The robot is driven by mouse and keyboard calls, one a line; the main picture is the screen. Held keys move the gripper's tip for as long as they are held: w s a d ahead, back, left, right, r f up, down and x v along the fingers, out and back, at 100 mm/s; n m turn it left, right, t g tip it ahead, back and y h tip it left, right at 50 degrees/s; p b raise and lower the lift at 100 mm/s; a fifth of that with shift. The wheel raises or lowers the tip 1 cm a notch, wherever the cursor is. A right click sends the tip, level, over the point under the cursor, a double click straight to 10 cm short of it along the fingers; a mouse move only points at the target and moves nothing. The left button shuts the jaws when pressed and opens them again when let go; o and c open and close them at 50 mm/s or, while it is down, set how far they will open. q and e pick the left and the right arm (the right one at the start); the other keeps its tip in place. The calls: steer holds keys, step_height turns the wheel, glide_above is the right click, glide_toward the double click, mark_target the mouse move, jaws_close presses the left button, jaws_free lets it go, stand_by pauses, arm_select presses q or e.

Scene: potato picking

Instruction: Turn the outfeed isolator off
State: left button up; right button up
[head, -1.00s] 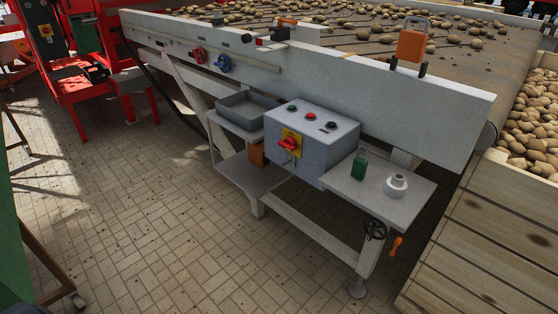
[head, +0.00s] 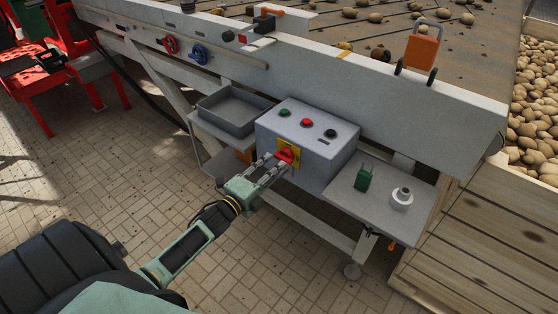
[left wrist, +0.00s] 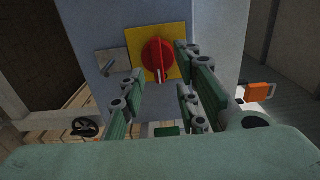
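The isolator is a red rotary knob (head: 286,156) on a yellow plate (head: 297,155), on the front of a grey control box (head: 325,165). In the left wrist view the red knob (left wrist: 156,55) stands on its yellow plate (left wrist: 178,35), its grip bar roughly upright with a pale mark at the lower end. My left gripper (head: 277,165) is right in front of the knob. In the left wrist view its fingers (left wrist: 160,85) are spread, one to each side below the knob. Whether they touch it I cannot tell. My right gripper is out of view.
Green, red and black buttons (head: 307,123) sit on the box top. A grey tray (head: 235,107) is left of the box. A shelf (head: 345,184) at right holds a green block (head: 363,178) and a white round part (head: 401,199). The conveyor's side wall (head: 400,98) runs behind.

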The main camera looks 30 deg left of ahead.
mark_target(284, 157)
arm_select(q)
steer(key=w, duration=0.3)
steer(key=shift+w+a+f, duration=0.1)
steer(key=shift+w, duration=0.3)
steer(key=c, duration=0.6)
jaws_close()
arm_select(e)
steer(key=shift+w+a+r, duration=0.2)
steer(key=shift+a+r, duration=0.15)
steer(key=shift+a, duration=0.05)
